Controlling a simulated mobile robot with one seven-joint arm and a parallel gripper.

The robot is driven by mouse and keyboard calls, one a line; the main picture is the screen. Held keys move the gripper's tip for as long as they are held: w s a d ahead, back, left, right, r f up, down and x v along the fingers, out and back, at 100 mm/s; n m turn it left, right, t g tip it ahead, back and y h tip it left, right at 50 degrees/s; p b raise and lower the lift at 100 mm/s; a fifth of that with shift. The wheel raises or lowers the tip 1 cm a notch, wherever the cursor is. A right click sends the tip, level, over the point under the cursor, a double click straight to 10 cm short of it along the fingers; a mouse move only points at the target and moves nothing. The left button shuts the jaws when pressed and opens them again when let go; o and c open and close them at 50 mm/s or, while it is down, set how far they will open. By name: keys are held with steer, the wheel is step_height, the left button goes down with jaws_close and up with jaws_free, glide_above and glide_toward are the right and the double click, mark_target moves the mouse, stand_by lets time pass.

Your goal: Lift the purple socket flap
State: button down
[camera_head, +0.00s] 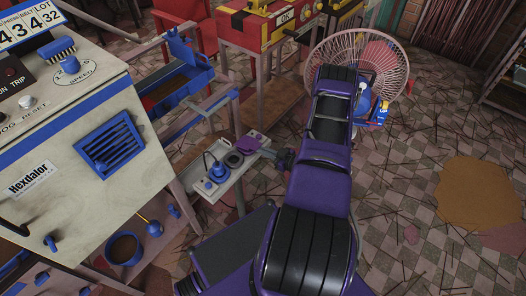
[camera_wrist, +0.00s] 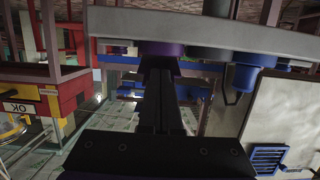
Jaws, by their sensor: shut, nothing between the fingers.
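The purple socket flap (camera_head: 248,144) is at the right end of a small pale panel (camera_head: 222,186), beside a dark round purple socket part (camera_head: 233,159). I cannot tell how far the flap is raised. My gripper (camera_head: 270,153) is at the panel's right end, close to the flap. In the wrist view, which is upside down, the gripper's shut fingers (camera_wrist: 158,66) reach up to a purple part (camera_wrist: 160,48) at the panel's edge. The fingers hide part of it, and contact is unclear.
A blue plug with a cord (camera_head: 217,170) and a blue knob stand on the panel's left part. The white Hexdalor machine (camera_head: 80,130) is to the left. A blue rail frame (camera_head: 205,112) runs behind the panel. A caged fan (camera_head: 390,65) stands behind my arm.

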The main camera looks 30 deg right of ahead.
mark_target(254, 145)
steer(key=shift+r, duration=0.2)
steer(key=shift+w+a+r+p, duration=0.1)
steer(key=shift+w+r+p, duration=0.2)
steer(key=shift+r, duration=0.2)
steer(key=shift+w+a+r+p, duration=0.15)
steer(key=shift+r+p, duration=0.1)
steer(key=shift+r, duration=0.3)
steer(key=shift+w+r+p, duration=0.25)
steer(key=shift+r+p, duration=0.05)
steer(key=shift+r, duration=0.2)
steer(key=shift+w+r, duration=0.1)
steer(key=shift+w+a+r+p, duration=0.2)
steer(key=shift+w+r, duration=0.4)
steer(key=shift+w+a+r+p, duration=0.15)
steer(key=shift+w+a+r, duration=0.05)
steer(key=shift+w+r, duration=0.4)
steer(key=shift+w, duration=0.1)
